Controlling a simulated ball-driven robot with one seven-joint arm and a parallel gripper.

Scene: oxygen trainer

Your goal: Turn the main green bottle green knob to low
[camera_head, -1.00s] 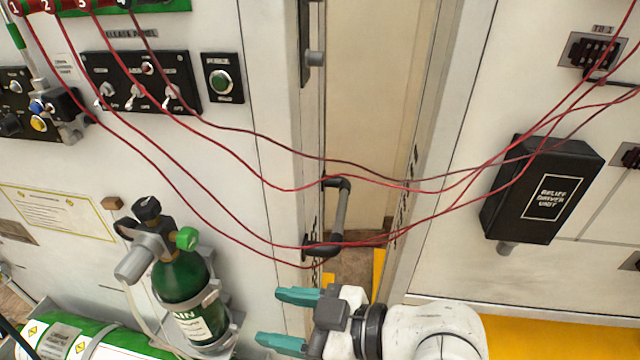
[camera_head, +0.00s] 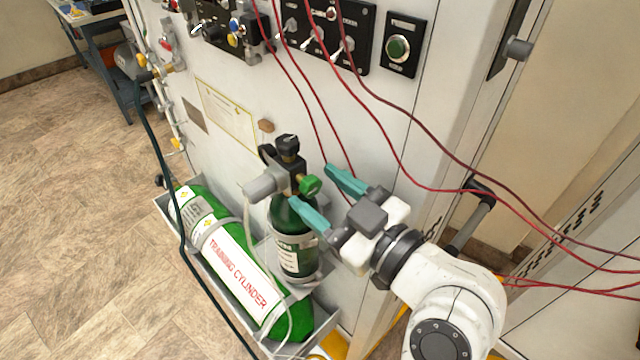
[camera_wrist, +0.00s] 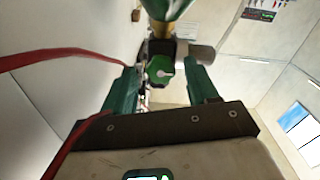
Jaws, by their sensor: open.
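The main green bottle (camera_head: 293,247) stands upright against the white panel, with a black and grey valve on top. Its green knob (camera_head: 310,186) faces my gripper (camera_head: 318,192). My gripper is open, its two teal fingers pointing at the valve, one finger on each side of the knob as seen from the head. In the wrist view the green knob (camera_wrist: 160,70) shows between the fingertips, with a white mark on its face. I cannot tell whether the fingers touch it.
A lying green and white training cylinder (camera_head: 238,270) rests in a grey tray (camera_head: 335,325) at the left. Red cables (camera_head: 400,165) hang across the panel close to my gripper; one crosses the wrist view's left side (camera_wrist: 60,56). A door handle (camera_head: 475,215) is at the right.

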